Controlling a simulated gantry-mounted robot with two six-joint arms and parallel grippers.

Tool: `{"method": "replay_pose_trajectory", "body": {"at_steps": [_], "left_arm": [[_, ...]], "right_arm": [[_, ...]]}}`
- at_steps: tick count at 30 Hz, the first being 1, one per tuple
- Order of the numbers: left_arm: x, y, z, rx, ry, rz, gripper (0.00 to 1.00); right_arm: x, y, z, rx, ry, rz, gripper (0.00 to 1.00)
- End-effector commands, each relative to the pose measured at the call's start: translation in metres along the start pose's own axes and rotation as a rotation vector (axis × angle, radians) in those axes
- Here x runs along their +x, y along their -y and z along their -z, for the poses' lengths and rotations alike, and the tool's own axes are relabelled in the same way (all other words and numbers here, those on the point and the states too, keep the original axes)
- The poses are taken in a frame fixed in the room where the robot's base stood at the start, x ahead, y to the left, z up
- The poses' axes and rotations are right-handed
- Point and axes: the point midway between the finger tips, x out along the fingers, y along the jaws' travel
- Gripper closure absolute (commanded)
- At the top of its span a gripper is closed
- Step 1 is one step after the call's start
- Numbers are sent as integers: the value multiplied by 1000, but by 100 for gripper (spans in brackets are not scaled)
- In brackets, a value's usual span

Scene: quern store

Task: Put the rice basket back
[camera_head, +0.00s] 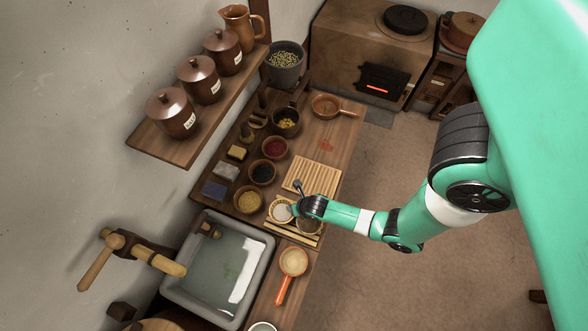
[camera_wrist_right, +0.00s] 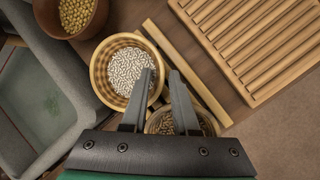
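The rice basket (camera_head: 281,211), a small round woven basket holding white grains, stands on the wooden counter. It shows clearly in the right wrist view (camera_wrist_right: 126,66). My right gripper (camera_wrist_right: 161,72) points down at its near right rim. One finger overlaps the inside of the basket and the other is just outside, with a gap between them. I cannot tell whether they touch the rim. A second woven basket (camera_wrist_right: 190,121) with brown grain is beside it, partly hidden by the fingers. My left gripper is out of view.
Light wooden rails (camera_wrist_right: 186,72) lie beside the baskets. A ridged board (camera_head: 313,177), a bowl of yellow grain (camera_head: 248,200) and a stone sink (camera_head: 224,266) are close by. An orange-handled pan (camera_head: 292,263) is in front. A shelf with lidded jars (camera_head: 198,78) overhangs at left.

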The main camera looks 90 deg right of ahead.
Motion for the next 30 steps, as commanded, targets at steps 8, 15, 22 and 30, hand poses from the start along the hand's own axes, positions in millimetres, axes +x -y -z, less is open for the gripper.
{"method": "replay_pose_trajectory", "body": {"at_steps": [8,15,22,30], "left_arm": [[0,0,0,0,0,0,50],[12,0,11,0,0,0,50],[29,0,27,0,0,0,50],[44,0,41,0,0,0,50]], "right_arm": [[0,0,0,0,0,0,65],[-29,-1,-2,0,1,-1,65],[-86,-1,-2,-3,0,-1,65],[-123,-1,-2,0,0,0,65]]}}
